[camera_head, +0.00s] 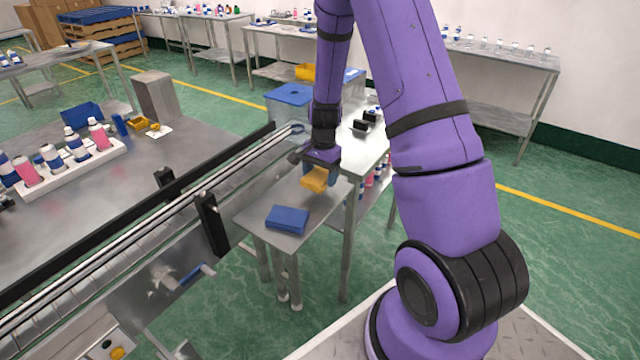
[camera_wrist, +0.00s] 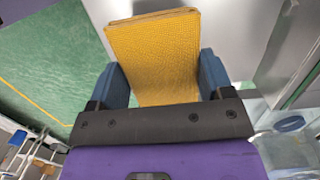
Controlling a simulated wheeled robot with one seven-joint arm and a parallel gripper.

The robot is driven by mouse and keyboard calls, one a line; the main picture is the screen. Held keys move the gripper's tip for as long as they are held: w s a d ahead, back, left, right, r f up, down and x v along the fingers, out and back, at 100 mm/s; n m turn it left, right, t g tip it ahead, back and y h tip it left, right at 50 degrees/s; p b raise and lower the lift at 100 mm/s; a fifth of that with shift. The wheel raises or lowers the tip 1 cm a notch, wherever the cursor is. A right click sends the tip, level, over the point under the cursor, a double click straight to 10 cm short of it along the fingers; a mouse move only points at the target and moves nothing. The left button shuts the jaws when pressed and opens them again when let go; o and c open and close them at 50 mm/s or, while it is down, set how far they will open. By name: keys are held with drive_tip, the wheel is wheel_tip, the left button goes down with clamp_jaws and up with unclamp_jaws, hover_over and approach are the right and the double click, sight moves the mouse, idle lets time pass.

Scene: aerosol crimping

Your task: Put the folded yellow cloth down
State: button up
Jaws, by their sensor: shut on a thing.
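The folded yellow cloth (camera_head: 315,180) is in my gripper (camera_head: 318,170), above the small metal table (camera_head: 265,205) beside the conveyor. In the wrist view the cloth (camera_wrist: 157,55) fills the space between the two blue fingers of my gripper (camera_wrist: 158,80), and its far end sticks out past them. The fingers are shut on it. In the head view I cannot tell whether the cloth touches the table top.
A folded blue cloth (camera_head: 287,219) lies on the small table, nearer the front. The conveyor (camera_head: 150,215) runs along the left. Bare table top shows left of my gripper.

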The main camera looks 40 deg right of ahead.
sight(320, 183)
drive_tip(key=shift+f, duration=1.75)
drive_tip(key=shift+f, duration=0.2)
drive_tip(key=o, duration=0.9)
drive_tip(key=shift+s, duration=0.15)
